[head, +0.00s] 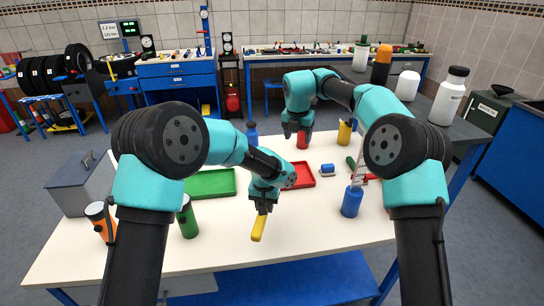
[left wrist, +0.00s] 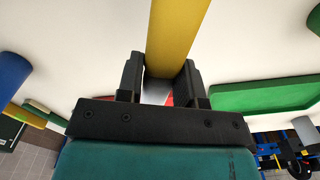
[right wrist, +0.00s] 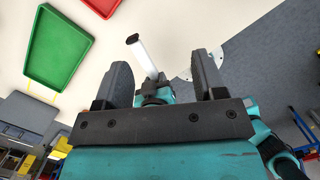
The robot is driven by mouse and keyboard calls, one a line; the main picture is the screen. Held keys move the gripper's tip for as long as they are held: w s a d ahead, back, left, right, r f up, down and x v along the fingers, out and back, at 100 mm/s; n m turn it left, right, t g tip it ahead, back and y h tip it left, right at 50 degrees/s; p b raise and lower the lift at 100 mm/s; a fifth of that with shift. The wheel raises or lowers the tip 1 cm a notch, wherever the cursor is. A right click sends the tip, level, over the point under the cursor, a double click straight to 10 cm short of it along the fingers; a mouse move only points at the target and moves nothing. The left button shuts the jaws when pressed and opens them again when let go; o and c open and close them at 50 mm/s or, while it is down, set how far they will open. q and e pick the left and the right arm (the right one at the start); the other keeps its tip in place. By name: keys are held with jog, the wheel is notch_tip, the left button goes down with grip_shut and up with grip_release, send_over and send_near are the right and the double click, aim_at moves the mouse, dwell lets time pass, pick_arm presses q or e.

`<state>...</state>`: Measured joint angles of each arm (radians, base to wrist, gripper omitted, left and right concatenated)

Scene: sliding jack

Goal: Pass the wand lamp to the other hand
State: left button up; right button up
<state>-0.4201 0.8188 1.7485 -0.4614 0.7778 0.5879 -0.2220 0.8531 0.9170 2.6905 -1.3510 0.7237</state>
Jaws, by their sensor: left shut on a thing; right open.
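The wand lamp is a yellow bar (head: 259,228) in the head view, tilted down over the front middle of the white table. My left gripper (head: 262,204) is shut on its upper end. In the left wrist view the yellow lamp (left wrist: 178,35) runs up from between the close fingers (left wrist: 161,80). In the right wrist view a white bar with a dark end (right wrist: 144,55), seemingly the lamp's other face, sticks out from my left gripper. My right gripper (head: 298,130) is open and empty, farther back above the table, apart from the lamp. Its spread fingers (right wrist: 163,75) frame the bar.
A green tray (head: 212,183) and a red tray (head: 302,176) lie behind the lamp. A blue block (head: 327,170) and a blue holder (head: 351,202) stand to the right. A green cylinder (head: 188,219), orange bottle (head: 99,219) and grey box (head: 78,187) stand left. The front middle table is clear.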

jog(key=s+a+f+n+g, duration=0.1)
jog(key=a+f+n, duration=0.1)
jog(key=a+f, duration=0.5)
jog(key=shift+s+a+f+n+g+y, duration=0.2)
jog(key=shift+s+a+n+g+y, duration=0.15)
jog(key=shift+a, duration=0.55)
jog(key=shift+f, duration=0.1)
notch_tip(320, 180, down, 12)
jog(key=shift+r, duration=0.1)
jog(key=shift+c, duration=0.4)
jog(key=c, duration=1)
pick_arm(q)
jog(key=o, duration=1.1)
pick_arm(e)
jog(key=shift+c, duration=0.3)
pick_arm(q)
jog(key=shift+o, duration=0.2)
notch_tip(320, 180, up, 12)
